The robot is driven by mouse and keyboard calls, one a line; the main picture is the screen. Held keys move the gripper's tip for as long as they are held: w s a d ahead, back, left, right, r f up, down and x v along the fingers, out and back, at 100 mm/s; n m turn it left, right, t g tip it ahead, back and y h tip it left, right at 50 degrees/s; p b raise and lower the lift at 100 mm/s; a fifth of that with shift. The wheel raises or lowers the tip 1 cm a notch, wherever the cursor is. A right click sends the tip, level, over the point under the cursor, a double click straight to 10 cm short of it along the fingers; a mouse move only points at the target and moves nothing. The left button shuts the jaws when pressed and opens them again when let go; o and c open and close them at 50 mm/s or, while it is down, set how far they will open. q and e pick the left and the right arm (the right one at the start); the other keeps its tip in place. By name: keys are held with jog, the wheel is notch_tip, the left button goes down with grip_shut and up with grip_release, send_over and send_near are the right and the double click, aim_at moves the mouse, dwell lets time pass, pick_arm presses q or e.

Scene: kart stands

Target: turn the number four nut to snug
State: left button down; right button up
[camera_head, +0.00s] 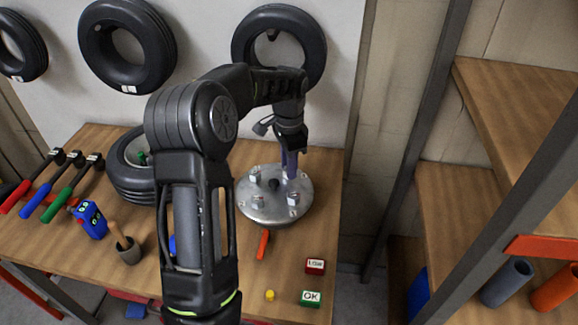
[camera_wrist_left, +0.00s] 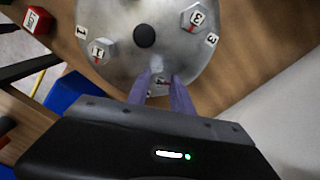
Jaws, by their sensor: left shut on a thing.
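A round grey metal hub plate (camera_head: 262,212) lies on the wooden bench, with several hex nuts around a dark centre. My left gripper (camera_head: 290,174) reaches down from above, with purple fingers at the back right nut. In the left wrist view the fingers (camera_wrist_left: 162,80) are shut on a nut (camera_wrist_left: 157,70), mostly hidden between the tips, its number unreadable. The nut marked 1 (camera_wrist_left: 101,50) and the nut marked 3 (camera_wrist_left: 193,18) show with red marks on the same plate (camera_wrist_left: 120,15). My right gripper is not in view.
A red block marked LOW (camera_head: 315,266) and a green OK block (camera_head: 310,298) stand at the front right. An orange stick (camera_head: 263,244) and a yellow piece (camera_head: 270,295) lie nearby. Several coloured-handle wrenches (camera_head: 42,198) lie left.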

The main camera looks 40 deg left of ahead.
pick_arm(q)
jog(key=m, duration=0.5)
jog(key=shift+m, duration=0.3)
jog(key=m, duration=0.5)
jog(key=shift+m, duration=0.3)
jog(key=m, duration=0.5)
jog(key=shift+r, duration=0.1)
jog(key=shift+m+p, duration=0.6)
jog(key=shift+m, duration=1.8)
jog(key=c, duration=1.1)
grip_release()
